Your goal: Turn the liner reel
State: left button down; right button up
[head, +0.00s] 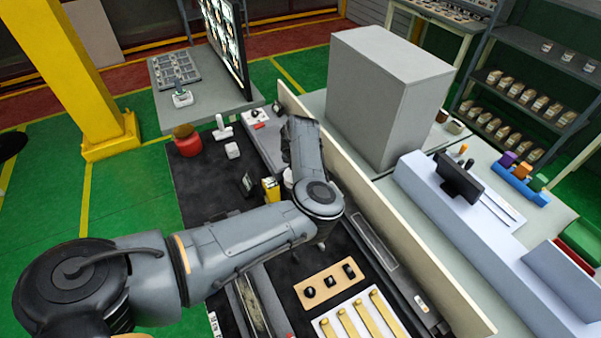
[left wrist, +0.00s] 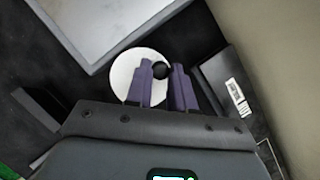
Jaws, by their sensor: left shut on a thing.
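The liner reel (left wrist: 124,72) shows in the left wrist view as a white round disc lying on a dark surface, with a small black knob (left wrist: 160,70) over it. My left gripper (left wrist: 162,74) has its purple fingers shut on the knob, one on each side. The fingers and the hand hide the near part of the disc. In the head view my left arm reaches over the bench and its fingers are hidden. A bit of white (head: 288,177) shows beside the arm there; I cannot tell whether it is the reel. My right gripper is in neither view.
A pale low wall (head: 405,245) runs along the bench's right side, close to my arm. A wooden board with black parts (head: 329,285) and a white tray with yellow strips (head: 322,325) lie nearer. A red pot (head: 188,146) and a white block (head: 233,150) stand farther back.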

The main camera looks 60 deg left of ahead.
pick_arm(q)
jog(key=shift+a+f+n+b, duration=0.1)
jog(key=shift+n+b, duration=0.4)
jog(key=shift+b, duration=0.05)
jog(key=c, duration=1)
grip_release()
jog(key=v, duration=1.1)
jog(key=shift+w, duration=0.2)
jog(key=shift+y, duration=0.3)
